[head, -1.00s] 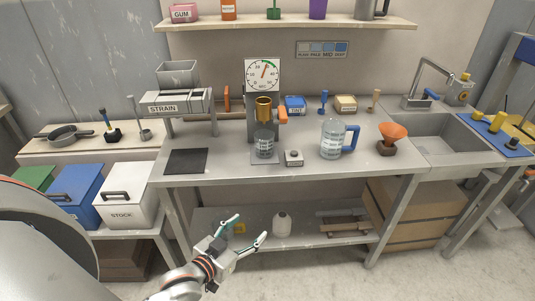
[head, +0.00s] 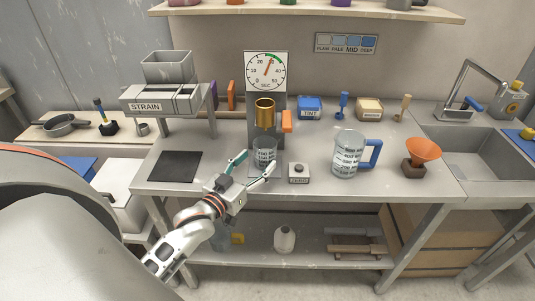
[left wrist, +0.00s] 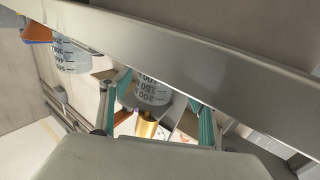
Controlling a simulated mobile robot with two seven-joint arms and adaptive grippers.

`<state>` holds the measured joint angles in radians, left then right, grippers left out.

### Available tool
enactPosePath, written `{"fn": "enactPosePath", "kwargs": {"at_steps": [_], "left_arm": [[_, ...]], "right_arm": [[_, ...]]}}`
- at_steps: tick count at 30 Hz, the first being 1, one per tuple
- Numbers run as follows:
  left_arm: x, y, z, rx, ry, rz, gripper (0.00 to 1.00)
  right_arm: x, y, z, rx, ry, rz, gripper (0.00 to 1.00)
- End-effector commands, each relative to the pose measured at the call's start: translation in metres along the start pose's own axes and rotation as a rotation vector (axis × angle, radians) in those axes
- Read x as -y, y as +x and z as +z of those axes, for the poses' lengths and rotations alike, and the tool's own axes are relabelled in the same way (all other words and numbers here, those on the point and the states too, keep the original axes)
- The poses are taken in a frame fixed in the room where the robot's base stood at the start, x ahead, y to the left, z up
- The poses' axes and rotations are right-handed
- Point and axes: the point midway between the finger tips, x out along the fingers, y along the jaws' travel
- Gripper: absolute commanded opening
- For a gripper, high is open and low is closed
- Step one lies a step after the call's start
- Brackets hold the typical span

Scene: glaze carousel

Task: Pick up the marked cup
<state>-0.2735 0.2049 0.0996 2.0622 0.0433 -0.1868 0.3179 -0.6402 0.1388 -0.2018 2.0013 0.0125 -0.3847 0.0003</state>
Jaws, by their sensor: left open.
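The marked cup (head: 264,148) is clear with printed volume marks. It stands upright below the brass cylinder (head: 265,110) of the dial stand. My left gripper (head: 257,164) is open and empty, at the front of the cup, its two teal fingers pointing toward it. In the head view the fingertips overlap the cup's lower part. In the left wrist view the cup (left wrist: 152,92) shows between the open fingers (left wrist: 160,95), with no clear contact. My right gripper is not in view.
A small button box (head: 299,173) stands just right of the cup. A larger marked jug (head: 348,155) with a blue handle and an orange funnel (head: 424,149) stand farther right. A dark mat (head: 175,166) lies left. The bench front edge passes close by my gripper.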

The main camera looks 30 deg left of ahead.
Motion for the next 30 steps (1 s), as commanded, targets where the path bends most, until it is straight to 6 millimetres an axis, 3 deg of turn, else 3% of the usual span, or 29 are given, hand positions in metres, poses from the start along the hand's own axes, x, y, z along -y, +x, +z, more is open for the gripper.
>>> {"fn": "enactPosePath", "kwargs": {"at_steps": [13,23,28,29,30], "left_arm": [[-0.004,0.052,-0.001,-0.001,0.002,0.0,0.61],[-0.004,0.059,-0.001,0.001,0.001,0.0,0.61],[-0.004,0.059,-0.001,0.0,0.001,0.0,0.19],[-0.004,0.059,-0.001,0.0,0.001,0.0,0.13],[-0.004,0.059,-0.001,0.0,0.001,0.0,0.13]], "right_arm": [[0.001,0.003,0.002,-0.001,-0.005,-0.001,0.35],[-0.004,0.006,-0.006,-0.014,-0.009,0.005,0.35],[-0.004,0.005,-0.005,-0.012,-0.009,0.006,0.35],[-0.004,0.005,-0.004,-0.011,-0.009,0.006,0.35],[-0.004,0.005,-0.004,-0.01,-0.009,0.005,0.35]]}}
